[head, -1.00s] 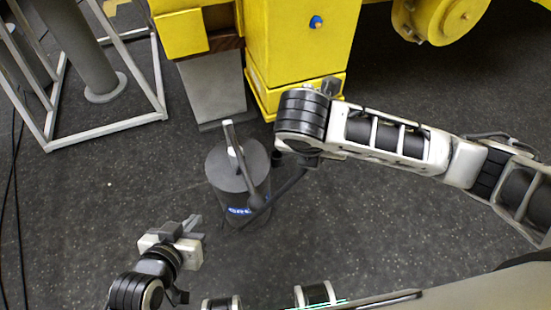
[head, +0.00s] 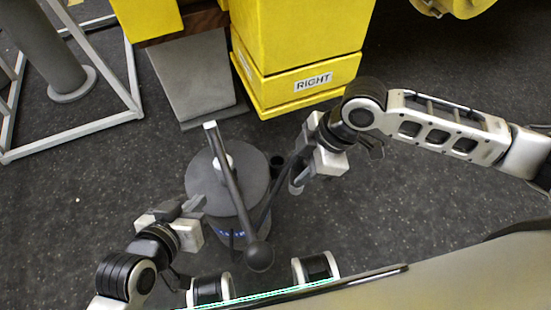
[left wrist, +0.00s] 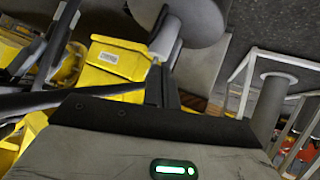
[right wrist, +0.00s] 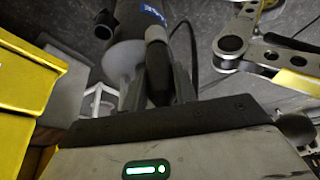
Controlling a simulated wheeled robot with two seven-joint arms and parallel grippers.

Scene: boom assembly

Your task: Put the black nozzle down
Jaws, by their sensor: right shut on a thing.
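The black nozzle (right wrist: 156,65) is between the fingers of my right gripper (right wrist: 160,92), which is shut on it. In the head view my right gripper (head: 302,172) is close to the right side of the dark grey canister (head: 204,184). The canister, with blue lettering, is also close behind the nozzle in the right wrist view (right wrist: 121,58).
A dark lever (head: 231,185) with a ball end crosses the canister's top. A small dark round cup (head: 277,161) is at its right side. Yellow blocks (head: 300,45), one labelled RIGHT, and a grey slab (head: 196,78) stand behind. A white frame (head: 70,145) is left. Dark floor is clear at left.

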